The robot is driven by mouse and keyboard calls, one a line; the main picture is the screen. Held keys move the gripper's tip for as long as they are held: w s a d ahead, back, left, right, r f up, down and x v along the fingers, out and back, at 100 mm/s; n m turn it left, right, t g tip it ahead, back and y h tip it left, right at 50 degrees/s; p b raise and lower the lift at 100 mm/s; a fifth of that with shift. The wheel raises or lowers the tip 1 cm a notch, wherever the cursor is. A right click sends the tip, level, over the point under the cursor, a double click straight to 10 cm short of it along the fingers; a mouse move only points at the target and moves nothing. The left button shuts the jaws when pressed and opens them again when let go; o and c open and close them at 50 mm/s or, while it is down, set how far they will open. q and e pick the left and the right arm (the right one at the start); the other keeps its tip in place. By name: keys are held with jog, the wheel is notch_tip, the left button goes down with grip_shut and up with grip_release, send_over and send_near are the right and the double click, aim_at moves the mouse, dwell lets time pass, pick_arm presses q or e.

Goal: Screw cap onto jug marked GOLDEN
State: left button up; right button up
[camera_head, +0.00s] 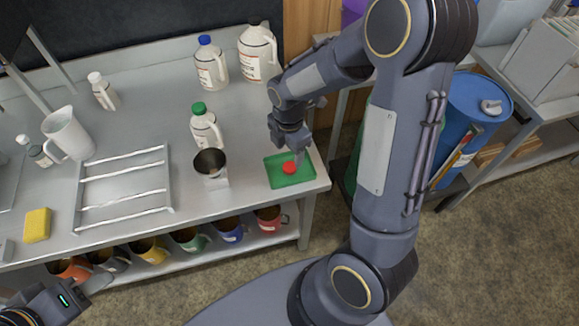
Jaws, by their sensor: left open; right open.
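A red cap (289,168) lies on a green tray (279,183) at the front right corner of the metal table. My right gripper (290,150) is open and points down just above and behind the cap, apparently not holding it. My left gripper (45,303) is at the bottom left corner, partly cut off, away from the table things.
A wire rack (124,190), white pitcher (68,135), yellow sponge (37,225) and small white-capped bottle (103,93) are further left. Several mugs stand on the lower shelf. A blue drum (470,115) is at the right.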

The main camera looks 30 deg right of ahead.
aim_at(288, 167)
jog(key=f, duration=0.4)
jog(key=shift+s+a+f, duration=0.2)
jog(key=shift+s+a, duration=0.1)
jog(key=shift+s, duration=0.05)
jog(key=shift+f, duration=0.35)
jog(key=c, duration=1.1)
